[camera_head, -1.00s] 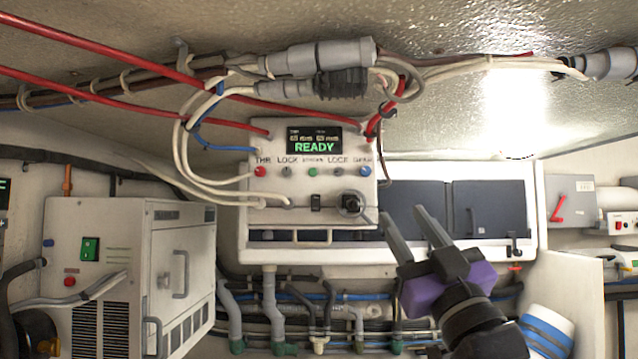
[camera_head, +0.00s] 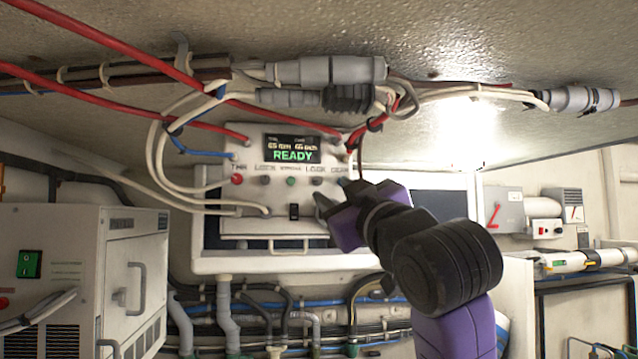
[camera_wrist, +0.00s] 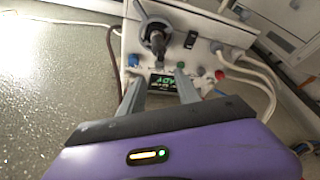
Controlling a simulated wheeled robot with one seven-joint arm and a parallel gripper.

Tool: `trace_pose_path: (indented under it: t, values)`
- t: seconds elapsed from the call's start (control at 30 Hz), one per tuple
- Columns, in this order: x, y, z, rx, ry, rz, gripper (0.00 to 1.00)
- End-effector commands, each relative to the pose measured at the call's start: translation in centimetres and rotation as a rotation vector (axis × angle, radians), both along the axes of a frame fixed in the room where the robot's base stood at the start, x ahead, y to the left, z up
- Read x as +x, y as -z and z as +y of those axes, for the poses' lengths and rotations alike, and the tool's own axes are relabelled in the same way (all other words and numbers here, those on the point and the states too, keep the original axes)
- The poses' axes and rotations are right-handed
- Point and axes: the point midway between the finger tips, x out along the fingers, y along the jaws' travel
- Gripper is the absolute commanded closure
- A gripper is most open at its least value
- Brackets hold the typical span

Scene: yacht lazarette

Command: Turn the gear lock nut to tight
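The white control box (camera_head: 226,190) has a row of small coloured knobs under its lit READY screen (camera_head: 293,155). The dark knob under the right LOCK label, which looks like the gear lock nut (camera_head: 317,181), sits between a green knob and the GEAR end. In the wrist view the small grey nut (camera_wrist: 160,65) shows just beyond my fingertips, between the blue knob (camera_wrist: 133,60) and the green knob (camera_wrist: 180,65). My gripper (camera_wrist: 158,82) is open and empty, its two fingers on either side of the nut's line. Contact cannot be told. In the head view my gripper (camera_head: 332,196) covers the box's lower right.
A round grey fitting with a black stem (camera_wrist: 156,40) juts from the box near my fingers. White cables (camera_head: 165,150) loop at the box's left; red cables (camera_head: 110,38) and grey connectors (camera_head: 330,72) hang above.

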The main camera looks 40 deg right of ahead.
Motion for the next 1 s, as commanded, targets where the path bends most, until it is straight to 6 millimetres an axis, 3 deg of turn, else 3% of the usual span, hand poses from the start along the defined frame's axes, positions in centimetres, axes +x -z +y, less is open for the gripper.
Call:
trace_pose_path:
  t: [0.4, 0.83, 1.0]
  values:
    - [5.1, -2.2, -2.2, 0.001, -0.001, 0.001, 0.61]
    - [6.1, -2.4, -2.6, 0.0, 0.0, -0.002, 0.61]
    - [6.0, -2.4, -2.6, 0.0, 0.0, -0.002, 0.94]
